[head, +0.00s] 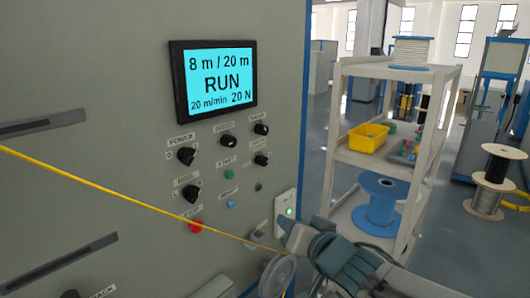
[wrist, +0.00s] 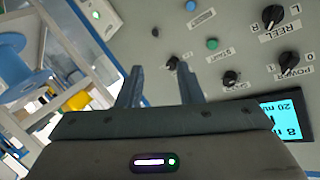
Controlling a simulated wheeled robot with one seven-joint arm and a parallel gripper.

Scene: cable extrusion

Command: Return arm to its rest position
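My arm (head: 350,262) reaches in from the lower right of the head view, in front of the machine panel. My gripper (wrist: 161,64) is open in the wrist view, its two fingers apart with nothing between them. The fingers point towards the control panel, apart from it as far as I can tell. In the head view my gripper (head: 290,232) is small and partly overlaps a white box with a green light (head: 286,206). The panel screen (head: 215,78) reads 8 m / 20 m, RUN, 20 m/min, 20 N. It is partly visible in the wrist view (wrist: 284,118).
Black knobs (head: 187,156), a green button (head: 228,174), a blue button (head: 231,204) and a red button (head: 195,226) sit on the panel. A yellow cable (head: 120,193) crosses it towards a pulley (head: 278,274). A shelf cart (head: 385,163) with a blue spool (head: 382,204) stands right.

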